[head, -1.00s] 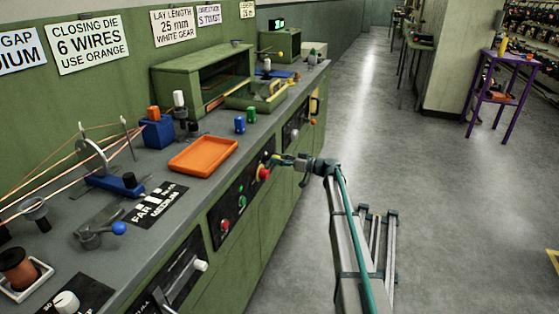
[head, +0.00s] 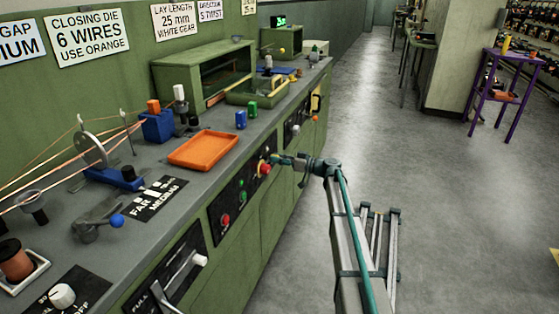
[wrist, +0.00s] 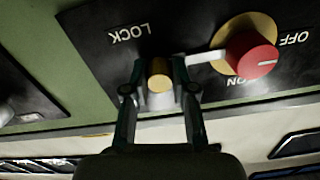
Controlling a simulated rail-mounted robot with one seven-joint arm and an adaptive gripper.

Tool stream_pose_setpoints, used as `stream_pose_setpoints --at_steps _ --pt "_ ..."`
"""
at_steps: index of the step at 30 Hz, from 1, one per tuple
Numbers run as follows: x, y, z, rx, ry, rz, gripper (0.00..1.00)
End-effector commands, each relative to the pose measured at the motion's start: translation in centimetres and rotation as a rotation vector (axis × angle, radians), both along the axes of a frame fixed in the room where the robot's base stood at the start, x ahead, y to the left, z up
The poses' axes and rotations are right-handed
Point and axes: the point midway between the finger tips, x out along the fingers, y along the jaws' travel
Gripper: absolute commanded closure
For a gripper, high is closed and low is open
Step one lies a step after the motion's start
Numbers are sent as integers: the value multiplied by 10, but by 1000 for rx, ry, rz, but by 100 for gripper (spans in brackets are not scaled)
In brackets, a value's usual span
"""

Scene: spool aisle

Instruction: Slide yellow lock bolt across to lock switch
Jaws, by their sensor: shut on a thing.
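The yellow lock bolt (wrist: 159,75) sits between my gripper's fingertips (wrist: 159,88) in the wrist view, and the gripper is shut on it. A pale bar (wrist: 203,57) runs from beside the bolt to the red switch knob (wrist: 250,54) on its yellow disc. The panel, seen upside down there, reads LOCK near the bolt and OFF and ON around the knob. In the head view my gripper (head: 280,159) is at the bench's front panel, close beside the red knob (head: 265,168). The bolt is too small to tell apart there.
An orange tray (head: 203,150) lies on the bench top above the panel. A second red knob (head: 225,220) and a white-handled lever (head: 199,260) are on the front nearer the camera. A purple stand (head: 497,97) is at far right. The aisle floor (head: 440,190) is clear.

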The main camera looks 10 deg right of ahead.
Motion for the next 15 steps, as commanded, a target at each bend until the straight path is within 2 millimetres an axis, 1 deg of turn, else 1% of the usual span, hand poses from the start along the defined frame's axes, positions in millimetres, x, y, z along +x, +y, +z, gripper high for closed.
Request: stream_pose_setpoints --at_steps 1,4,5,6,9,15 --pt "-4 2 -1 -2 2 10 100" --pt "-5 2 -1 -3 3 12 100" --pt "-5 2 -1 -3 3 12 70" --pt "-5 2 -1 -3 3 12 63" --pt "-4 2 -1 -2 2 10 49" --pt "-3 1 -1 -2 2 8 49"
